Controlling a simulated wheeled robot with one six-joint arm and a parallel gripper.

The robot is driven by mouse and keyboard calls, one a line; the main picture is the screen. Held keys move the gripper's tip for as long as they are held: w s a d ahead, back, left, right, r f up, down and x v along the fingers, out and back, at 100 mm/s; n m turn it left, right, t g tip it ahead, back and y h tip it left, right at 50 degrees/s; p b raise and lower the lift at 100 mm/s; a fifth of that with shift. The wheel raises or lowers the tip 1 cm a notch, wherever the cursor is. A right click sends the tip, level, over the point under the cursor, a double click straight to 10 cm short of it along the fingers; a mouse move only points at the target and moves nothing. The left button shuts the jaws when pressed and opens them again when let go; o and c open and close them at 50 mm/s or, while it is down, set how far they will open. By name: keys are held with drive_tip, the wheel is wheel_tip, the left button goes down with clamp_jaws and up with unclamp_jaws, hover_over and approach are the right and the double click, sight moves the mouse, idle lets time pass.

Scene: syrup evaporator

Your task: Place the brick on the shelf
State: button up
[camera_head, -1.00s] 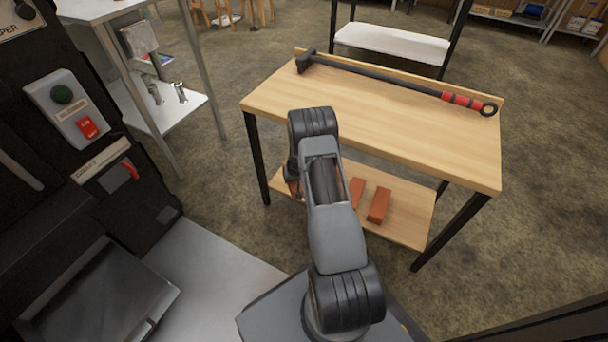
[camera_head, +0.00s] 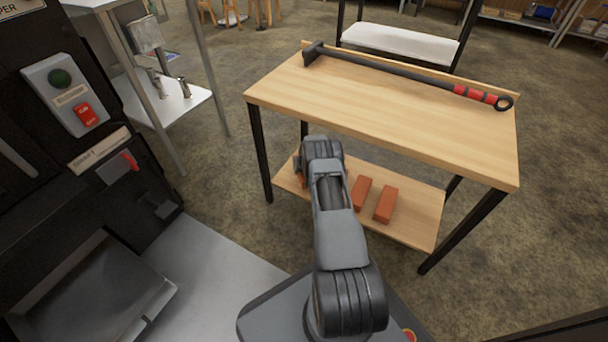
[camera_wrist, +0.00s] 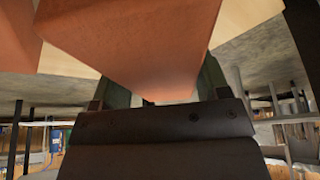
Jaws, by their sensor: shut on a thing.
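My gripper (camera_wrist: 155,98) is shut on a red-brown brick (camera_wrist: 140,40), which fills the upper middle of the wrist view. The pale wooden shelf (camera_wrist: 65,62) shows behind it; I cannot tell whether the brick touches it. Another brick (camera_wrist: 16,35) is at the left edge of that view. In the head view, the shelf (camera_head: 418,222) is the lower board of a wooden table. Two bricks, a left one (camera_head: 361,193) and a right one (camera_head: 386,204), lie on it, right of my arm. My arm hides most of my gripper there; a reddish sliver shows beside it.
The table top (camera_head: 400,115) overhangs the shelf and holds a long black tool (camera_head: 400,77) with a red-banded handle. Black legs (camera_head: 462,232) stand at the corners. A dark machine (camera_head: 80,150) is at left. The shelf's right end is bare.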

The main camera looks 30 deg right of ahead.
drive_tip(key=shift+w+f+b, duration=0.1)
drive_tip(key=shift+f+b, duration=0.8)
drive_tip(key=shift+f, duration=0.5)
drive_tip(key=shift+f, duration=0.1)
drive_tip(key=o, duration=1.6)
drive_tip(key=shift+f, duration=0.15)
drive_tip(key=p+v, duration=0.5)
drive_tip(key=v, duration=0.2)
drive_tip(key=shift+r+p, duration=0.35)
drive_tip(key=shift+a, duration=0.1)
